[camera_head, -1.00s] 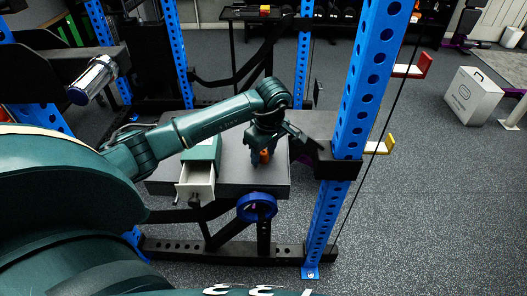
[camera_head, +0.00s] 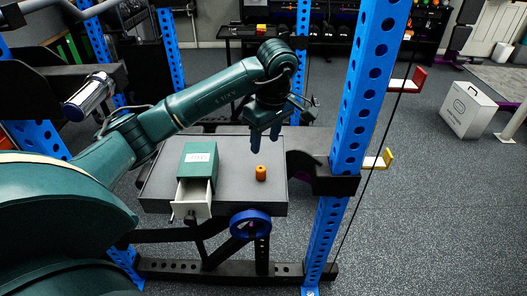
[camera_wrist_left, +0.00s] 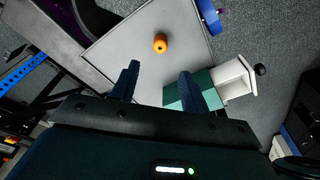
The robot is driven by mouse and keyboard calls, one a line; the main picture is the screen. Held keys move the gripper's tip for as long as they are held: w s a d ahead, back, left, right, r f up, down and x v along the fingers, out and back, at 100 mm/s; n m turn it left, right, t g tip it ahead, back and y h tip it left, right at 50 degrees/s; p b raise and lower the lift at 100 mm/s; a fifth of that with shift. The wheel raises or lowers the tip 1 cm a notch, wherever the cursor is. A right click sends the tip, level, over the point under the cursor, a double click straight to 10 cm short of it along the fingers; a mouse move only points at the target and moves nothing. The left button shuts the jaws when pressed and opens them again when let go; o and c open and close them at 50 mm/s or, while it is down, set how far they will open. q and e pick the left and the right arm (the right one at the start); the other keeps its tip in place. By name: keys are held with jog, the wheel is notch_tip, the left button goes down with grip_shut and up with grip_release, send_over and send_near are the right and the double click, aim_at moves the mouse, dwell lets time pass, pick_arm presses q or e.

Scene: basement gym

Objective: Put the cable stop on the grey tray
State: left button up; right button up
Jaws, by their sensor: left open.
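The cable stop appears to be the small orange cylinder (camera_head: 261,173) with a dark hole in its top. It stands upright on a flat grey surface (camera_head: 232,205), seemingly the grey tray, right of the green drawer box. In the left wrist view the cylinder (camera_wrist_left: 160,43) stands ahead of the fingertips, on the pale-edged grey surface (camera_wrist_left: 130,40). My left gripper (camera_head: 265,146) is open and empty, above and behind the cylinder, clear of it. Its two fingers (camera_wrist_left: 159,70) are spread apart in the wrist view. My right gripper is not in view.
A green box (camera_head: 199,160) with its white drawer (camera_head: 193,198) pulled out stands left of the cylinder. A blue rack post (camera_head: 355,120) rises close on the right. A blue handwheel (camera_head: 250,224) sits below the front edge. Bare grey surface lies around the cylinder.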

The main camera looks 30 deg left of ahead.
pick_arm(q)
jog(key=s+d+f+g+h, duration=0.1)
jog(key=s+d+f+h, duration=0.25)
jog(key=d, duration=0.45)
jog(key=s+d+f+g+h, duration=0.1)
jog(key=s+d+f+h, duration=0.2)
jog(key=d, duration=0.5)
jog(key=s+d+r+n+t+h, duration=0.1)
jog(key=s+d+r+n+h, duration=0.15)
jog(key=d+n+h, duration=0.35)
jog(key=s+d+r+n+t+h, duration=0.1)
jog(key=s+d+r+n+h, duration=0.15)
jog(key=d+n+h, duration=0.4)
jog(key=w+a+f+n+t+y, duration=0.1)
jog(key=w+a+n+t+y, duration=0.15)
jog(key=n+t, duration=0.75)
jog(key=w+a+f+n+t+y, duration=0.15)
jog(key=a+n+t, duration=0.35)
jog(key=n, duration=0.9)
jog(key=s+a+f+n+g+y, duration=0.2)
jog(key=s+f+n+y, duration=0.2)
jog(key=f+n, duration=0.4)
jog(key=s+a+f+n+g+y, duration=0.2)
jog(key=s+a+f+n+y, duration=0.1)
jog(key=s+f+n+y, duration=0.2)
notch_tip(320, 180, down, 5)
jog(key=s+n, duration=0.2)
jog(key=n, duration=0.2)
jog(key=shift+s+a, duration=0.2)
jog(key=shift+a, duration=0.1)
